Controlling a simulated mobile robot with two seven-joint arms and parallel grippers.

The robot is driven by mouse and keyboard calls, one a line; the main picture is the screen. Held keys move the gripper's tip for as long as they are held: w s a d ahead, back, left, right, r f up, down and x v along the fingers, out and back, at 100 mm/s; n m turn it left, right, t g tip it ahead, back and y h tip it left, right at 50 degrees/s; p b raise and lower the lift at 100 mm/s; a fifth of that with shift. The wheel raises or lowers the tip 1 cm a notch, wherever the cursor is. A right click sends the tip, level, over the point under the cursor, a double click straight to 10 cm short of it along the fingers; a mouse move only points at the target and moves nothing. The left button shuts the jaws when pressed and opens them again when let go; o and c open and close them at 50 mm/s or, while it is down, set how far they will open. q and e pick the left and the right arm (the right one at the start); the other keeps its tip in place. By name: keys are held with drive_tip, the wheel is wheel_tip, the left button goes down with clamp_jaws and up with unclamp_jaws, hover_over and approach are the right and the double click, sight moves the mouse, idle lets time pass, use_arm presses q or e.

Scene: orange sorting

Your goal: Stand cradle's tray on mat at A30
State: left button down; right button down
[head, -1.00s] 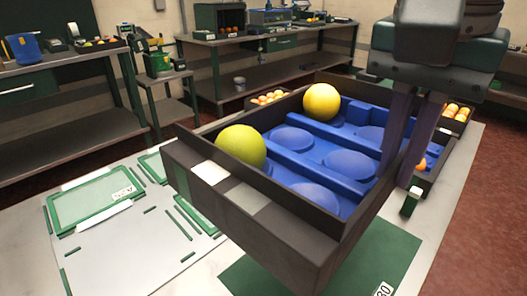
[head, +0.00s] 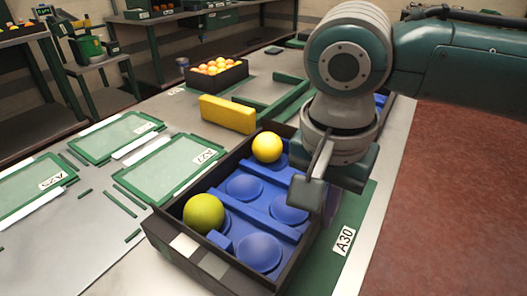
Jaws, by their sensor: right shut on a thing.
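The tray (head: 172,252) has dark walls and a blue insert with round hollows. It holds a yellow-green fruit (head: 204,214) at its near left and a yellow fruit (head: 267,147) at its far end. My right gripper (head: 324,200) is shut on the tray's right wall; its fingertips are partly hidden. The green mat labelled A30 (head: 352,212) shows along the tray's right side, and the tray covers the rest of it from view. I cannot tell whether the tray touches the mat or hangs just above it. My left gripper is not in view.
A yellow block (head: 228,114) stands beyond the tray. A dark crate (head: 241,76) of oranges is at the back. Green-framed places A27 (head: 165,172) and A25 (head: 35,187) lie to the left. Something blue (head: 381,101) shows behind my right arm. The table's right edge is close.

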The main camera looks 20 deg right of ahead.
drive_tip(key=shift+f, duration=1.1)
drive_tip(key=c, duration=1)
unclamp_jaws()
